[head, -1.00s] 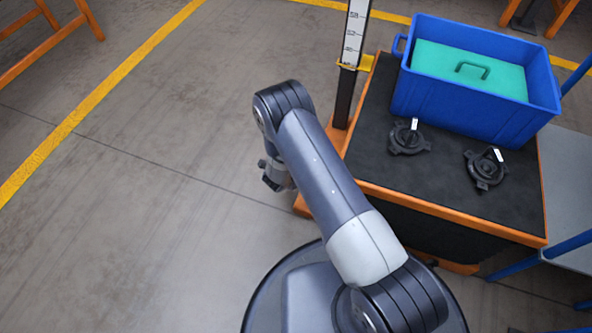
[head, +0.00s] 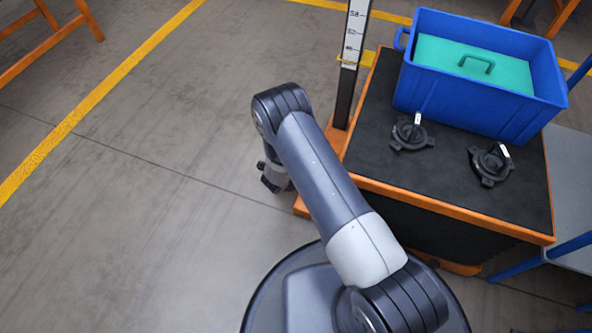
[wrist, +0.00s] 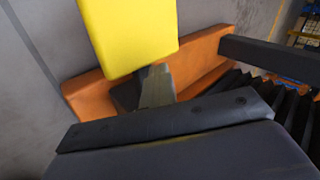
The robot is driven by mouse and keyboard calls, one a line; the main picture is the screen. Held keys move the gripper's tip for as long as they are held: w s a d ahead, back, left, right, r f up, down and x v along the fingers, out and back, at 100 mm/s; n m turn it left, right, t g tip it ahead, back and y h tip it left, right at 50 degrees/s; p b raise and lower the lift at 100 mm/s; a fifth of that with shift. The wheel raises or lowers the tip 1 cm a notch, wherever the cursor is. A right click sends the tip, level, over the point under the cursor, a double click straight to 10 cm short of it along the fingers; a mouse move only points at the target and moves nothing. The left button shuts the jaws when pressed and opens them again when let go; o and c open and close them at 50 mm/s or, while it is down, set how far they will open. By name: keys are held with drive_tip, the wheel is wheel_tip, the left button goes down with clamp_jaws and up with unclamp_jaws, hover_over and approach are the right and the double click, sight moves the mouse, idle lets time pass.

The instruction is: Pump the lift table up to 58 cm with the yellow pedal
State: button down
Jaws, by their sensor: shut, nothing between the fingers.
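The lift table's black top (head: 440,190) with its orange edge stands at the right in the head view. The yellow pedal (wrist: 130,35) fills the upper middle of the wrist view, in front of the orange base (wrist: 90,97). My gripper (head: 272,178) is low beside the table's near left corner. It is shut and empty, just short of the pedal in the wrist view (wrist: 165,122); I cannot tell whether they touch.
A blue crate (head: 470,108) with a green lidded thing (head: 478,62) inside stands on the table. Two black handwheel-like parts (head: 411,135) (head: 491,164) lie in front of it. A grey blue-legged bench (head: 575,185) is close at right.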

drive_tip(key=shift+a+f, duration=0.15)
drive_tip(key=shift+f, duration=0.1)
drive_tip(key=shift+r, duration=0.15)
drive_tip(key=shift+s+d+r+p, duration=0.1)
drive_tip(key=shift+d+r+p, duration=0.15)
drive_tip(key=shift+r, duration=0.3)
drive_tip(key=shift+s+d+r+p, duration=0.1)
drive_tip(key=shift+r+p, duration=0.2)
drive_tip(key=shift+r, duration=0.25)
drive_tip(key=shift+d+r+p, duration=0.2)
drive_tip(key=shift+r+p, duration=0.1)
drive_tip(key=shift+r, duration=0.25)
drive_tip(key=shift+d+r, duration=0.1)
drive_tip(key=shift+r, duration=0.05)
drive_tip(key=shift+r, duration=0.1)
drive_tip(key=shift+s+d+r+p, duration=0.15)
drive_tip(key=shift+d+r+p, duration=0.25)
drive_tip(key=shift+r, duration=0.35)
drive_tip(key=shift+s+d+r+p, duration=0.1)
drive_tip(key=shift+d+r+p, duration=0.1)
drive_tip(key=shift+r+p, duration=0.4)
drive_tip(key=shift+s+d+r+p, duration=0.15)
drive_tip(key=shift+d+r+p, duration=0.15)
drive_tip(key=shift+r, duration=0.6)
drive_tip(key=shift+f, duration=0.15)
